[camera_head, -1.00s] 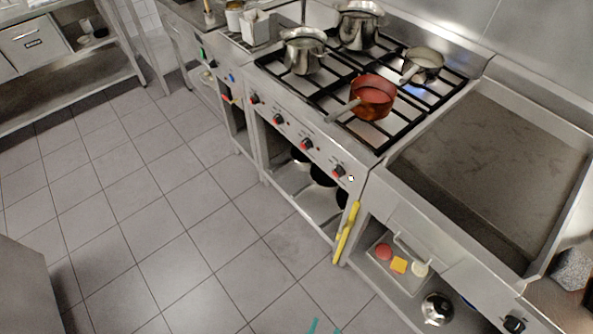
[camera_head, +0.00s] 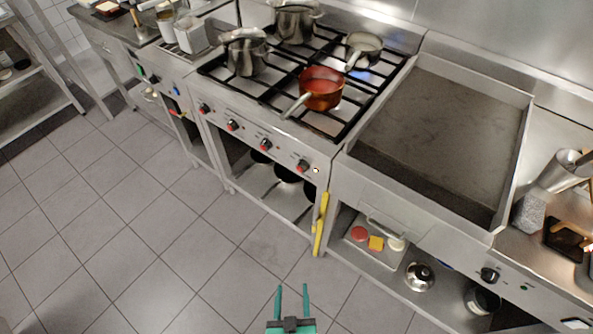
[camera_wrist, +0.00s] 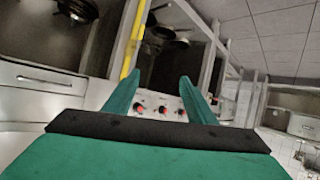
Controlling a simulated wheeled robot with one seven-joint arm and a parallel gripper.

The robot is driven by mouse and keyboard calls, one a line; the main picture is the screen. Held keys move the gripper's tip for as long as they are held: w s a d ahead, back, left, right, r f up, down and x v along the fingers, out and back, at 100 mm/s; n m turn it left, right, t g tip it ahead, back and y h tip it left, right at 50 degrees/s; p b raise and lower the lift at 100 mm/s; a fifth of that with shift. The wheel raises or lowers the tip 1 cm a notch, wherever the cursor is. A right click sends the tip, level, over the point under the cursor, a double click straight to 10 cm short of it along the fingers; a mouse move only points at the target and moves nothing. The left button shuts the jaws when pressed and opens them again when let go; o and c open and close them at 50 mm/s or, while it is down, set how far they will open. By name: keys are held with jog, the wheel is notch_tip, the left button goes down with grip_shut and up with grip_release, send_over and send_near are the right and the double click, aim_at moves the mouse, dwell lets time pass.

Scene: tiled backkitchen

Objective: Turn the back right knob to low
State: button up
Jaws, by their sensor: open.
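The stove (camera_head: 318,150) has a row of black knobs with red marks on its front panel: a far left knob (camera_head: 204,109), a second (camera_head: 232,125), a third (camera_head: 266,145) and a far right knob (camera_head: 303,166). I cannot tell which one serves the back right burner. A small pan (camera_head: 364,45) stands on that burner, with a blue flame glow below it. My green gripper (camera_head: 292,287) is open and empty, over the floor in front of the stove, apart from the knobs. In the wrist view, several knobs (camera_wrist: 163,109) show between the fingers (camera_wrist: 160,76).
A copper pan (camera_head: 321,90) on the front right burner has its handle over the front edge. Two steel pots (camera_head: 246,55) stand on the left. A yellow bar (camera_head: 320,224) stands upright at the stove's right corner. A griddle (camera_head: 440,140) is to the right. The floor ahead is clear.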

jog(key=w+f+h, duration=0.2)
jog(key=w+f, duration=0.2)
jog(key=w, duration=0.6)
jog(key=m+t+h, duration=0.2)
jog(key=m+h, duration=0.5)
jog(key=h, duration=0.2)
send_near(299, 170)
jog(key=x, duration=0.9)
jog(key=shift+w+d+f, duration=0.1)
jog(key=shift+w+d, duration=0.05)
jog(key=shift+w, duration=0.15)
jog(key=c, duration=1)
